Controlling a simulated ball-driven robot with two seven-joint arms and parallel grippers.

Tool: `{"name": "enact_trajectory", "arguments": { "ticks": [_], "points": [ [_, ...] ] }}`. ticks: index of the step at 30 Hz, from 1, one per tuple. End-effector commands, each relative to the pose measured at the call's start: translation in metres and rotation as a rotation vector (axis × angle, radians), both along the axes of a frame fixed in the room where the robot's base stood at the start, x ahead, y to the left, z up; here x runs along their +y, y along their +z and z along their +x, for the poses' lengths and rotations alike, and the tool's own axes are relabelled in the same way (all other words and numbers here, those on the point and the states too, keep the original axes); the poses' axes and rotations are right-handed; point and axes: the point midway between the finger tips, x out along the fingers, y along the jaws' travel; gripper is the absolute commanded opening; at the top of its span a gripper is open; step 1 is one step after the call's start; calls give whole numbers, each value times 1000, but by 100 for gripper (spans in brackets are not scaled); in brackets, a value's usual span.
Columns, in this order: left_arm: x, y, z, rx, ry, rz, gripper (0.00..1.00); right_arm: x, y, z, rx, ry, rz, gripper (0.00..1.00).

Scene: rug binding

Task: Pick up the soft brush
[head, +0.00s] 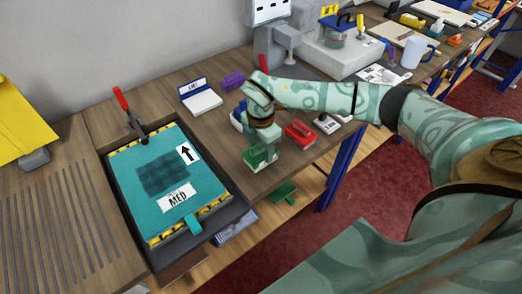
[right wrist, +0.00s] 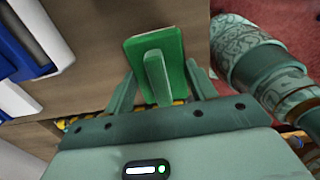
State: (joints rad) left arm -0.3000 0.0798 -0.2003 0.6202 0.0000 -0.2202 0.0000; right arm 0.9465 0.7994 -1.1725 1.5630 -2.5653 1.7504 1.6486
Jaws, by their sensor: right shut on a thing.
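A green brush (head: 261,156) with a flat back, a raised grip and a pale underside is at the front edge of the bench in the head view. My right gripper (head: 262,146) comes down over it from above and is shut on its raised grip. In the right wrist view the green brush (right wrist: 182,50) lies between the two fingers of the right gripper (right wrist: 163,84). I cannot tell whether its underside touches the bench. My left gripper is not in view.
A red block-like tool (head: 299,133) lies just right of the brush. A purple item (head: 233,80) and a white pad with a blue-edged card (head: 201,101) lie behind. A dark tray with a teal mat (head: 130,194) stands left. Another green item (head: 283,193) shows below the bench edge.

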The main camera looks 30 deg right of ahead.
Motion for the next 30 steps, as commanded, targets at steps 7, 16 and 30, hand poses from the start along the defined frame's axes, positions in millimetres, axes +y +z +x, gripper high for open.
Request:
{"name": "enact_trajectory", "arguments": {
  "ticks": [7, 16, 30],
  "points": [
    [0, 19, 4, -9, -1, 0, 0, 10, 63, -39, -7, 4, 0, 29],
    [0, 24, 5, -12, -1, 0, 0, 30, 98, -110, -2, 3, -1, 29],
    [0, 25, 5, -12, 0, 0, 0, 37, 109, -135, -2, -1, -1, 29]
  ]
}}
